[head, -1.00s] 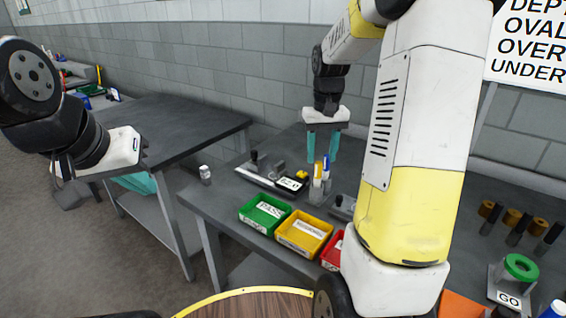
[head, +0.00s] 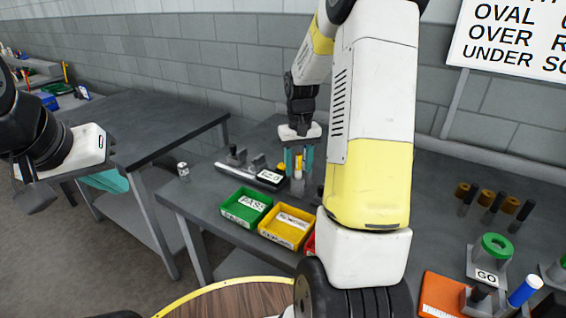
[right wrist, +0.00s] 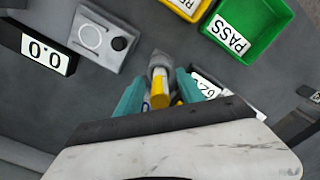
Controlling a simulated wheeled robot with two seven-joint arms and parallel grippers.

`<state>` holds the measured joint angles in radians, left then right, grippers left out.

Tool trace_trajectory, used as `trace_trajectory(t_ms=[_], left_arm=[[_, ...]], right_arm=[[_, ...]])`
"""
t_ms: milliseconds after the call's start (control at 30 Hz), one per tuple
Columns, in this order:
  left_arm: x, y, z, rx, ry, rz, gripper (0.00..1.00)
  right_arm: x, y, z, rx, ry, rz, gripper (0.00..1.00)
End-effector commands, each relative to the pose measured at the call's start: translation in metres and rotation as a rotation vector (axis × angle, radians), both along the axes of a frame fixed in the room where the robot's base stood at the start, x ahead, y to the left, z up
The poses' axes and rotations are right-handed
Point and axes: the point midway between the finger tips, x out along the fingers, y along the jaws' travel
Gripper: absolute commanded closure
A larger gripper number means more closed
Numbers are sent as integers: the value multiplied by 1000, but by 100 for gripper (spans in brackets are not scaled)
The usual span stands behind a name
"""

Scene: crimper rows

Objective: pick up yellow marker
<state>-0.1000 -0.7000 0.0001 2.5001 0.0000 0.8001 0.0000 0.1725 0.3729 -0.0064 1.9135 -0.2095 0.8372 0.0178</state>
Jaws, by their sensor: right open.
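The yellow marker (right wrist: 160,88) stands in a small grey holder (right wrist: 158,62), between the teal fingers of my right gripper (right wrist: 163,78) in the right wrist view. I cannot tell whether either finger touches it. A bit of blue, likely another marker, shows beside it. In the head view my right gripper (head: 299,160) is open and points down around the marker tops above the holder (head: 297,186).
A green bin (head: 246,207) marked PASS and a yellow bin (head: 287,228) stand in front of the holder. A red bin is partly behind my right arm. A caliper (head: 248,174) lies left of the holder. Gauges and an orange pad (head: 440,297) are at right.

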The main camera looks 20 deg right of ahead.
Motion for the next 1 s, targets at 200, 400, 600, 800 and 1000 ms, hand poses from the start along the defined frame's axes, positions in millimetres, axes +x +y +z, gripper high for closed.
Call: trace_trajectory(t_ms=[200, 400, 600, 800, 1000], left_arm=[[0, 0, 0, 0, 0, 0, 100], [0, 0, 0, 0, 0, 0, 100], [0, 0, 0, 0, 0, 0, 100], [0, 0, 0, 0, 0, 0, 100], [0, 0, 0, 0, 0, 0, 100]], right_arm=[[0, 0, 0, 0, 0, 0, 90], [0, 0, 1, 0, 0, 0, 100], [0, 0, 3, 0, -1, 0, 100], [1, 0, 30, 0, -6, -1, 100], [1, 0, 71, -1, -5, 0, 100]])
